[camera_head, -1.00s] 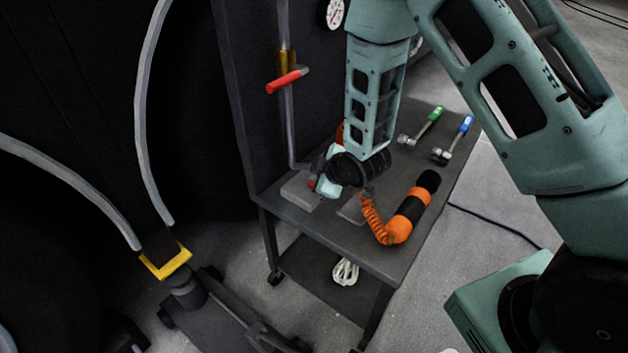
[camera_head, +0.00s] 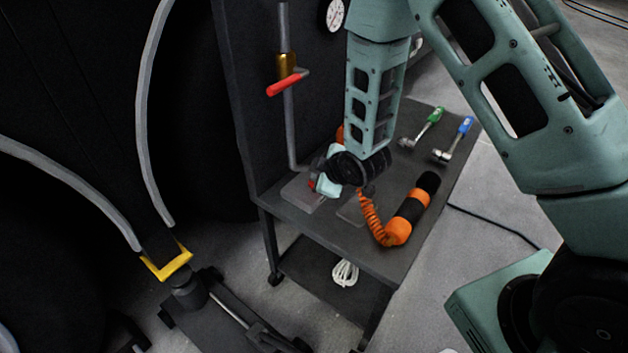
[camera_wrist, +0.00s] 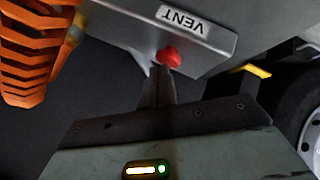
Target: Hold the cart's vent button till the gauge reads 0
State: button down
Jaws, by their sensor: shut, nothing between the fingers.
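The vent button (camera_wrist: 170,56) is a red knob on the edge of a grey box, beside a white VENT label (camera_wrist: 182,18) in the wrist view. My gripper (camera_wrist: 163,73) is shut and empty. Its fingertips are right at the button and overlap its lower edge in the picture; I cannot tell how far it is pressed. In the head view my gripper (camera_head: 317,186) is low over the cart (camera_head: 380,255), at the grey box (camera_head: 302,194). The white round gauge (camera_head: 334,13) is on the dark panel at the top; its reading is too small to make out.
An orange and black cylinder (camera_head: 411,207) with a coiled orange hose lies right of my gripper. Green-handled (camera_head: 434,115) and blue-handled (camera_head: 465,125) tools lie behind it. A red lever (camera_head: 285,85) sits on the panel's pipe. A jack with a yellow saddle (camera_head: 167,263) stands left.

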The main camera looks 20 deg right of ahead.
jog(key=shift+r, duration=0.6)
notch_tip(320, 180, up, 5)
jog(key=p, duration=0.4)
dwell(1.1)
jog(key=s+a+r+m+g, duration=0.1)
jog(key=s+a+r+g, duration=0.2)
jog(key=s, duration=0.4)
jog(key=s+a+r+m+g, duration=0.1)
jog(key=s+a+r, duration=0.2)
jog(key=s+r, duration=0.35)
jog(key=s+a+r+m+g, duration=0.1)
jog(key=s+a+r+g, duration=0.2)
jog(key=s, duration=0.4)
jog(key=s+d+r+m+g+h, duration=0.15)
jog(key=s+r, duration=0.35)
jog(key=s, duration=0.6)
notch_tip(320, 180, up, 20)
jog(key=p, duration=2.1)
jog(key=shift+s+d+r, duration=0.2)
jog(key=shift+d, duration=0.25)
